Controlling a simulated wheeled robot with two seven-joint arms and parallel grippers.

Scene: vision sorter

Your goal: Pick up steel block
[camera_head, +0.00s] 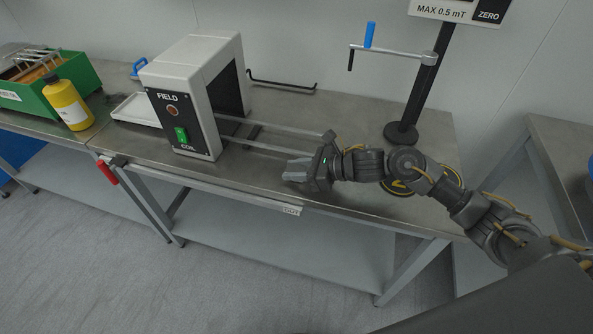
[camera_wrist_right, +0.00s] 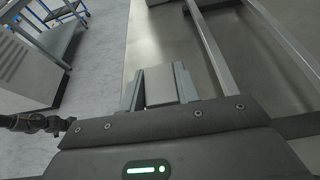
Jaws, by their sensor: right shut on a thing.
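The steel block is a plain grey block (camera_wrist_right: 160,86) between the two fingers in the right wrist view. My right gripper (camera_wrist_right: 158,88) is shut on it. In the head view my right gripper (camera_head: 296,174) is low over the front part of the steel bench, to the right of the FIELD machine. The block is hard to tell apart from the fingers there. I cannot tell whether it touches the bench top. My left gripper does not show.
The white and black FIELD machine (camera_head: 178,125) stands on the bench (camera_head: 240,178), with metal rails (camera_head: 272,150) running right from it. A stand with a blue-handled crank (camera_head: 403,132) is behind my right arm. A yellow bottle (camera_head: 68,104) and green crate (camera_head: 75,77) are at left.

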